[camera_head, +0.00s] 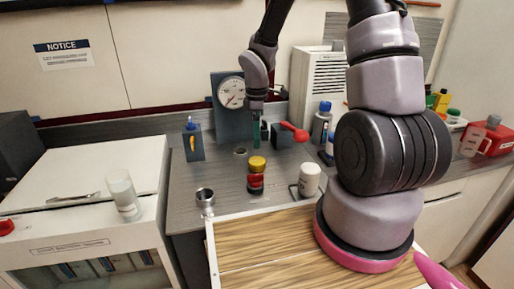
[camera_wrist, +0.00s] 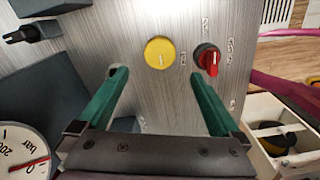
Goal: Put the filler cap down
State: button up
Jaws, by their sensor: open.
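The filler cap appears to be the round yellow cap (camera_head: 257,163) on the grey counter, directly behind a red rotary knob. The wrist view shows the yellow cap (camera_wrist: 160,52) from above, with a mark on its top, beside the red knob (camera_wrist: 209,60). My gripper (camera_head: 256,140) is above the counter behind the cap, in front of the gauge. In the wrist view my gripper (camera_wrist: 158,76) has its green fingers spread wide with nothing between them. The cap lies beyond the fingertips, apart from both. Its underside is hidden.
A dial gauge (camera_head: 231,92) stands at the back, with a red-handled lever (camera_head: 295,132) to its right. A metal cup (camera_head: 205,200) and white jar (camera_head: 309,180) stand near the front. A dark round opening (camera_head: 240,152) is in the counter. My arm hides part of the right side.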

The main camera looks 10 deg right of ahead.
jog(key=s+d+r+m+t, duration=0.25)
jog(key=r+m, duration=0.25)
jog(key=r, duration=0.5)
jog(key=s+d+r+m+t, duration=0.1)
jog(key=s+d+r+m, duration=0.2)
jog(key=r, duration=0.7)
jog(key=s+r+m+t+y, duration=0.2)
jog(key=s+r+m+t, duration=0.1)
jog(key=s+r+m, duration=0.8)
jog(key=shift+s+d+r+t, duration=0.15)
jog(key=shift+s+r+t, duration=0.2)
